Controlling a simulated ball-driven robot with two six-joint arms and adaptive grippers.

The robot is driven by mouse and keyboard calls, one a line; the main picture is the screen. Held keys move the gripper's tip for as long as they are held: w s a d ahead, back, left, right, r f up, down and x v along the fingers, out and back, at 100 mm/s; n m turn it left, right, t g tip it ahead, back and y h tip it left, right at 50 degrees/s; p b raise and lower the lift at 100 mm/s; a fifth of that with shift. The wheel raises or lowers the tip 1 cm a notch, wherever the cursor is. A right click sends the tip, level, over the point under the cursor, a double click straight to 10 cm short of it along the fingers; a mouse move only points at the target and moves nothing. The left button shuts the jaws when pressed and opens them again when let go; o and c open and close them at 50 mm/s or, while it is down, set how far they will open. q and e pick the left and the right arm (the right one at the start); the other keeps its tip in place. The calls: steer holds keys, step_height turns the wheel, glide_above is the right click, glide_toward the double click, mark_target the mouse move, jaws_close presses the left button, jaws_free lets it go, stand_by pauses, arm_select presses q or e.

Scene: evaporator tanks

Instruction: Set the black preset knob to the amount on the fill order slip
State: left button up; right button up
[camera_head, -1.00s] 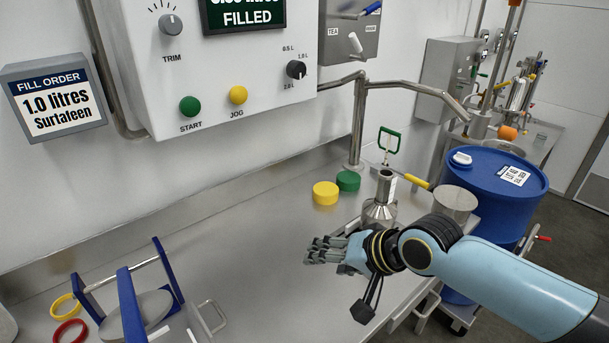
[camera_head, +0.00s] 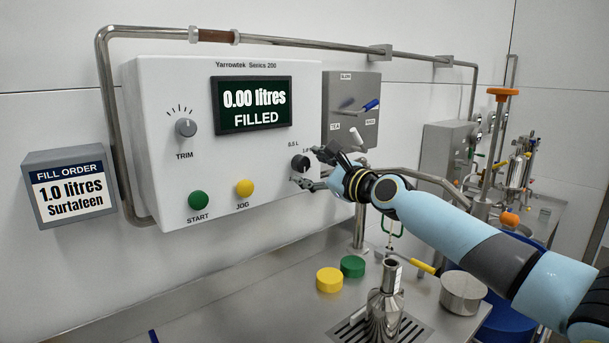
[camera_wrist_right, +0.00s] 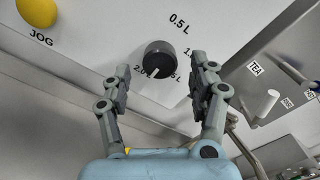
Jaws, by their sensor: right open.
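The black preset knob (camera_head: 300,162) sits on the lower right of the white control panel. In the right wrist view the knob (camera_wrist_right: 160,60) lies between and just beyond my right fingertips, with no clear contact. Its pale pointer faces the lower edge, near the 2.0 mark and a label ending in 5 L. My right gripper (camera_head: 311,168) is open around the knob; its fingers (camera_wrist_right: 162,72) partly hide the 1.0 label. The fill order slip (camera_head: 75,192) reads 1.0 litres Surtafeen. The display (camera_head: 252,104) reads 0.00 litres FILLED. My left gripper is out of view.
The yellow JOG button (camera_head: 244,187), green START button (camera_head: 198,200) and grey TRIM knob (camera_head: 186,128) share the panel. A grey switch box (camera_head: 350,105) stands close right. Below are a metal bottle (camera_head: 385,305), yellow cap (camera_head: 329,280) and green cap (camera_head: 352,266).

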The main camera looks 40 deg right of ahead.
steer(key=shift+w+a+b, duration=0.15)
steer(key=shift+w+b, duration=0.2)
steer(key=shift+w, duration=1.05)
steer(key=c, duration=1.2)
steer(key=shift+o, duration=0.2)
